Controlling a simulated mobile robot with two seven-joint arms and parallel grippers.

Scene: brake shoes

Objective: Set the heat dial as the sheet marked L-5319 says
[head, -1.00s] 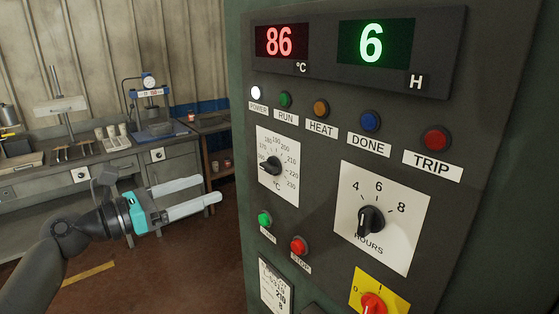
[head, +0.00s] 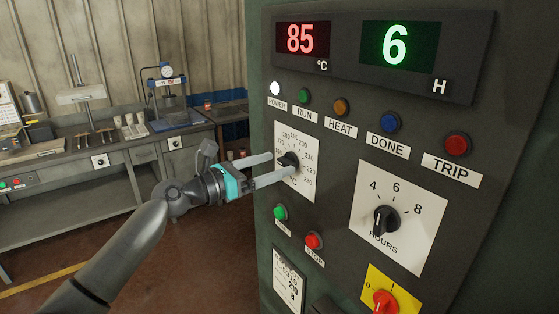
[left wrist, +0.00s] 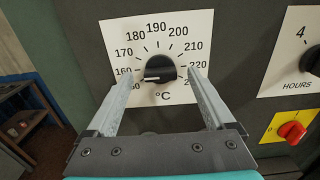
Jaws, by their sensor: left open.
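The heat dial (head: 289,160) is a black knob on a white °C scale plate; it also shows in the left wrist view (left wrist: 160,68). Its white mark points left and slightly down, toward the low end of the scale, below 160. My left gripper (head: 272,168) is open, its fingers reaching to the plate on either side of the knob; the fingers (left wrist: 162,85) look apart from it. My right gripper is not in view.
The hours dial (head: 385,219) is to the right, with a red switch on a yellow plate (head: 384,300) below. Green (head: 280,212) and red (head: 313,241) buttons sit under the heat dial. Displays show 85 °C and 6 H. A workbench (head: 100,150) stands behind left.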

